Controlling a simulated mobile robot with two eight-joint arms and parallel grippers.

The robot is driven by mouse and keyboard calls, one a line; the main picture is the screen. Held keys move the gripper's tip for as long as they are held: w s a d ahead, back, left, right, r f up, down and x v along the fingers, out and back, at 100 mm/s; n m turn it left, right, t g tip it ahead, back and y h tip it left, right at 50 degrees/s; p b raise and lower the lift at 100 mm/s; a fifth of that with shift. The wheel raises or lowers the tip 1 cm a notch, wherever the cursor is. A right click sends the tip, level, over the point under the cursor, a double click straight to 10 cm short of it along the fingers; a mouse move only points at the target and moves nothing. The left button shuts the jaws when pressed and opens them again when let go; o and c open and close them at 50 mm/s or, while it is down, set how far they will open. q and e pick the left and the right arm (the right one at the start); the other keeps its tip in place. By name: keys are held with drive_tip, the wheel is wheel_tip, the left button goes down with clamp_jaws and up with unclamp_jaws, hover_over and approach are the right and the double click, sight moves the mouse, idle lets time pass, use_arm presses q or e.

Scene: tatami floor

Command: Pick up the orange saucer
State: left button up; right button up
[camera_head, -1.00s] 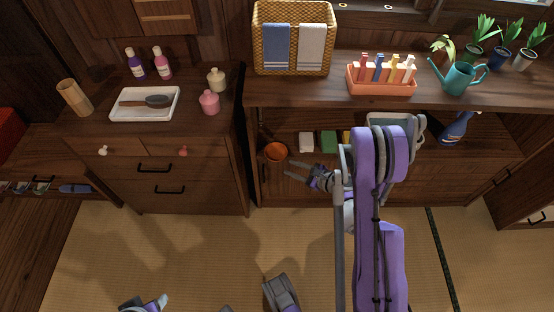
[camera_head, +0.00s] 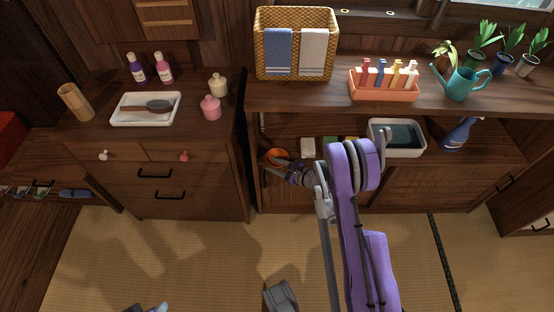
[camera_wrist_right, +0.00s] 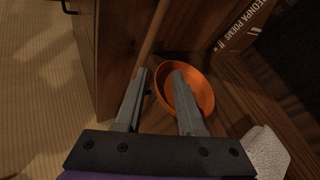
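The orange saucer (camera_head: 279,155), a round shallow dish, lies at the left end of the shelf under the long counter. The right wrist view shows it too (camera_wrist_right: 203,88), with its hollow side showing. My right gripper (camera_head: 274,164) is at the saucer and partly covers it in the head view. In the right wrist view the right gripper (camera_wrist_right: 160,73) is open. One finger overlaps the inside of the saucer and the other is left of its rim. Contact cannot be told. What seems to be my left gripper (camera_head: 148,308) is cut off at the bottom edge.
A cabinet panel (camera_wrist_right: 115,55) stands close left of the saucer. A book (camera_wrist_right: 245,25) is behind it, and a white block (camera_wrist_right: 266,152) is to its right. A grey-white basin (camera_head: 397,138) and a spray bottle (camera_head: 458,134) are farther right on the shelf.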

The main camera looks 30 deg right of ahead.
clamp_jaws()
drive_tip(key=shift+r, duration=0.1)
idle(0.4)
